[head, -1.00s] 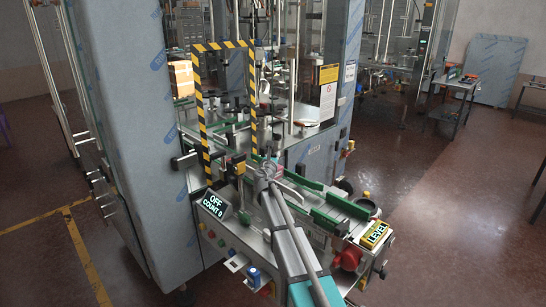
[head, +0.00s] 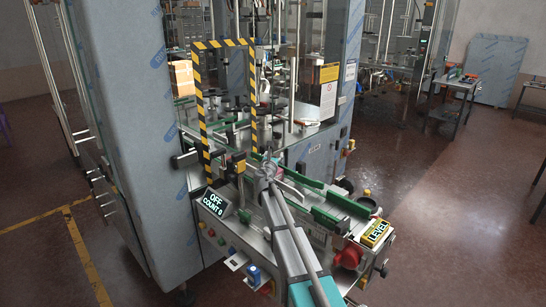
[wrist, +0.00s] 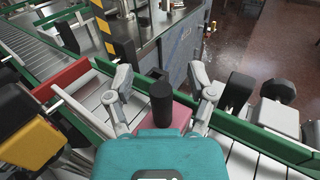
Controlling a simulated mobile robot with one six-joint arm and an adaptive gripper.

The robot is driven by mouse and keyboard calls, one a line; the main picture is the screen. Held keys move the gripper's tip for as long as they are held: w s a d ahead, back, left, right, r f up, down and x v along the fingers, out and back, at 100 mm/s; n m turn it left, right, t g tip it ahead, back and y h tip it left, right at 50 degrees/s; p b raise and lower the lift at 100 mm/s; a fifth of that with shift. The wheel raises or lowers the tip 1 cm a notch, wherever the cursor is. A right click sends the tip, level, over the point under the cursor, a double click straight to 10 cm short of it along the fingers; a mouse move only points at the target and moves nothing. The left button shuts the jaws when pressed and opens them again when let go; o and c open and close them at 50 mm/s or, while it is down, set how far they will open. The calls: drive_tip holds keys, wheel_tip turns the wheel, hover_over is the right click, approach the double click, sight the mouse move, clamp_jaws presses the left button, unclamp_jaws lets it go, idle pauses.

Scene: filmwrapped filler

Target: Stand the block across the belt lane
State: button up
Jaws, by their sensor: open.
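A pink block (wrist: 181,112) with a dark upright cylinder (wrist: 162,100) in front of it or on it shows between the fingers in the wrist view. Whether the cylinder is part of the block I cannot tell. My gripper (wrist: 160,91) is open, one finger on each side of the cylinder, with no grip visible. The belt lane (wrist: 245,158) has pale slats between green rails. In the head view my gripper (head: 267,163) is over the lane and mostly hides the block, leaving a bit of pink beside it.
A red piece (wrist: 62,79) and a yellow-and-black part (wrist: 28,142) lie left of the gripper. Dark rollers or knobs (wrist: 278,91) stand at the right. A striped yellow-and-black frame (head: 204,120) rises behind the lane. A display (head: 216,204) reads OFF, COUNT 0.

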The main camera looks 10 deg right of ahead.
drive_tip(key=shift+r, duration=0.15)
drive_tip(key=shift+r+p, duration=0.4)
drive_tip(key=shift+p, duration=0.2)
drive_tip(key=shift+s+r, duration=0.1)
drive_tip(key=shift+s, duration=0.2)
drive_tip(key=v, duration=1.1)
drive_tip(key=shift+s+a, duration=0.15)
drive_tip(key=shift+s, duration=0.05)
